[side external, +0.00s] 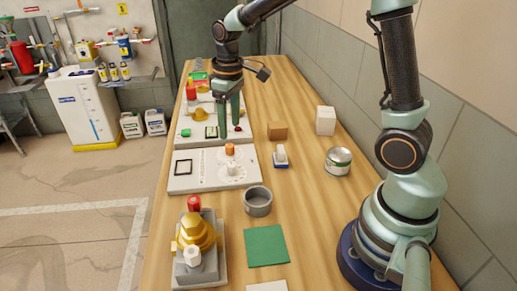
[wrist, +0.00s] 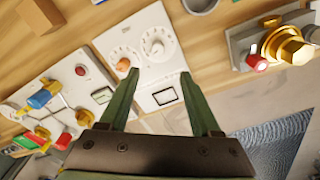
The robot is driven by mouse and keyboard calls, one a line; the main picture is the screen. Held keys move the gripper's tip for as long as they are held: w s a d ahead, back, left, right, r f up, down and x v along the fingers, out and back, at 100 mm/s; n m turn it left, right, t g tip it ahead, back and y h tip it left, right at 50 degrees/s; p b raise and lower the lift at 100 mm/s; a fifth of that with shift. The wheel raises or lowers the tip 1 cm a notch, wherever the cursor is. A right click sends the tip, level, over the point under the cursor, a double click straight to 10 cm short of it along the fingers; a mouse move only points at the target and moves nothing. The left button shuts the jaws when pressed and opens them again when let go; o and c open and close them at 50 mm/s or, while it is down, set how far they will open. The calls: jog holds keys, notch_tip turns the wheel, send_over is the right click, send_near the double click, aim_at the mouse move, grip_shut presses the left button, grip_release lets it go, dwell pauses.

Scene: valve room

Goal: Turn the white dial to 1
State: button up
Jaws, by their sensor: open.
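The white dial (wrist: 157,49) sits on a pale panel (wrist: 148,78), ringed by printed marks. In the wrist view it lies beyond my fingertips, apart from them. The dial also shows in the side view (side external: 231,168), nearer the camera than the orange dial (side external: 230,150). The orange dial (wrist: 123,65) is close to my left finger in the wrist view. The marks are too small to read, so I cannot tell the dial's setting. My gripper (side external: 229,134) is open and empty, pointing down over the neighbouring panel's near part. Both fingers show in the wrist view (wrist: 160,74).
The neighbouring panel (side external: 210,142) has a green button (side external: 186,132) and a red button (wrist: 82,71). A brass valve (side external: 195,234) stands near the front. A grey cup (side external: 258,201), can (side external: 338,161), wooden block (side external: 277,130) and green mat (side external: 266,246) are on the table.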

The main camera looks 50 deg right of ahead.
aim_at(231, 164)
jog(key=shift+g, duration=0.3)
jog(key=f, duration=1.3)
jog(key=shift+w+d+f, duration=0.2)
jog(key=shift+w+f, duration=0.2)
grip_shut()
